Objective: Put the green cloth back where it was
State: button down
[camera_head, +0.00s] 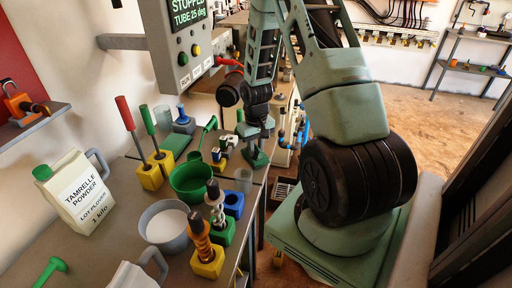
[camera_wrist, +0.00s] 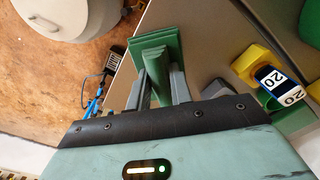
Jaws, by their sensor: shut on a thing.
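The green cloth (camera_wrist: 156,50) looks like a folded, stiff green slab in the wrist view. My gripper (camera_wrist: 160,90) is shut on it, with one grey finger on each side. In the head view the cloth (camera_head: 256,158) shows below my gripper (camera_head: 258,138), over the far right part of the grey bench by its edge. Whether it touches the bench I cannot tell. The fingers hide part of it.
On the bench (camera_head: 75,250) stand a green bowl (camera_head: 190,184), a bowl of white powder (camera_head: 166,226), a powder jug (camera_head: 74,192) and several coloured block holders. A control box (camera_head: 184,50) hangs above. In the wrist view a weight marked 20 (camera_wrist: 278,84) sits to the right.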

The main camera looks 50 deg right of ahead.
jog(key=shift+f, duration=0.1)
jog(key=c, duration=1.7)
grip_release()
jog(key=shift+f, duration=0.1)
jog(key=o, duration=0.4)
jog(key=shift+o, duration=0.2)
